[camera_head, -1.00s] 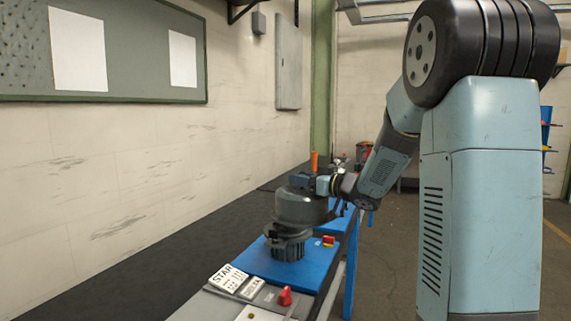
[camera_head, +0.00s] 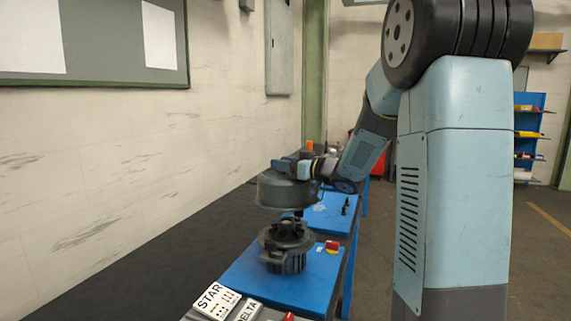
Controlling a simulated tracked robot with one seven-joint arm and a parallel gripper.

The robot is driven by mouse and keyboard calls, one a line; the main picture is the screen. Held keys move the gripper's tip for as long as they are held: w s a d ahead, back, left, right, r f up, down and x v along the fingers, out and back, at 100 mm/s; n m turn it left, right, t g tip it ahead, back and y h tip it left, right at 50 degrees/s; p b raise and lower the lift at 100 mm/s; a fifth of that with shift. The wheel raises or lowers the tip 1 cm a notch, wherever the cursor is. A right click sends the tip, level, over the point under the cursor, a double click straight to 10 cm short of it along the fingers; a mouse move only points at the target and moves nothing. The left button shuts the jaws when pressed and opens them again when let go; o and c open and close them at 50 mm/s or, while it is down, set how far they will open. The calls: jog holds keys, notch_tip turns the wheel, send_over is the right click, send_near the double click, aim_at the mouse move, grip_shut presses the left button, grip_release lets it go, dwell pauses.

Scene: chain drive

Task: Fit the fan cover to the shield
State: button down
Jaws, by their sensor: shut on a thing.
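The fan cover (camera_head: 285,191) is a dark grey, wide, drum-shaped piece. My gripper (camera_head: 290,167) is shut on its top and holds it in the air. Below it, the motor unit with the black fan and round shield (camera_head: 286,243) stands upright on the blue bench top. The cover is above the shield, with a visible gap between them, and sits roughly over it. The fingertips are small in the picture and partly merge with the cover.
The blue bench top (camera_head: 248,276) carries a red and yellow switch (camera_head: 332,247) to the right of the motor. White STAR (camera_head: 215,301) and DELTA (camera_head: 246,312) plates lie at the near end. Another blue bench (camera_head: 330,215) with small dark parts stands behind. A wall runs along the left.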

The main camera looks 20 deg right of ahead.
jog(key=shift+d, duration=0.25)
jog(key=shift+s+m+t+h, duration=0.15)
jog(key=shift+m+t+h, duration=0.4)
jog(key=shift+h, duration=0.25)
jog(key=shift+d+f, duration=0.1)
jog(key=shift+f, duration=2.7)
jog(key=shift+f, duration=3.5)
